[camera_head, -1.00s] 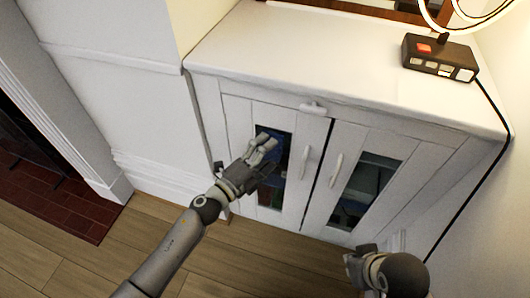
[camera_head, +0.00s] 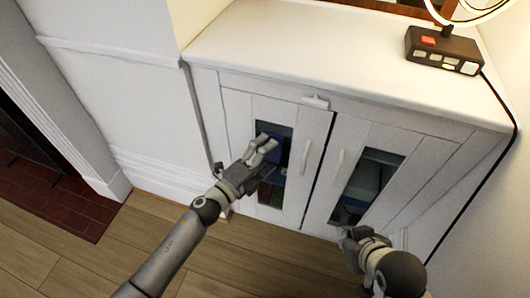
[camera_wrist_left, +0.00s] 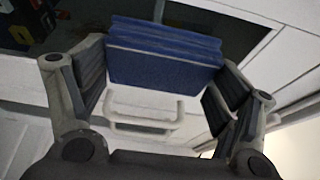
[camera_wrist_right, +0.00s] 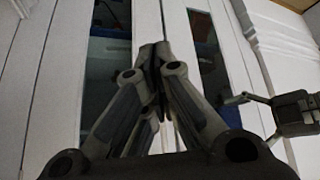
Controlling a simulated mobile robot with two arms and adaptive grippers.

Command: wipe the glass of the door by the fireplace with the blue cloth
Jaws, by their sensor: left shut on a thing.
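The blue cloth (camera_wrist_left: 163,55), a folded pad, is held between the fingers of my left gripper (camera_head: 264,147). In the head view the cloth (camera_head: 277,151) shows partly behind the fingers, in front of the upper part of the left door's glass (camera_head: 272,192). I cannot tell whether it touches the glass. The left door (camera_head: 240,125) is the white cabinet door nearer the fireplace (camera_head: 45,165), and looks closed. My right gripper (camera_wrist_right: 157,52) has its fingers together and empty, low in front of the right door (camera_head: 390,137).
The white cabinet (camera_head: 300,60) has pale handles (camera_head: 306,157) near its middle seam and a small catch (camera_head: 315,102) above. A dark box with a red patch (camera_head: 443,50) stands on top, its cable hanging at right. Wooden floor (camera_head: 130,245) lies in front.

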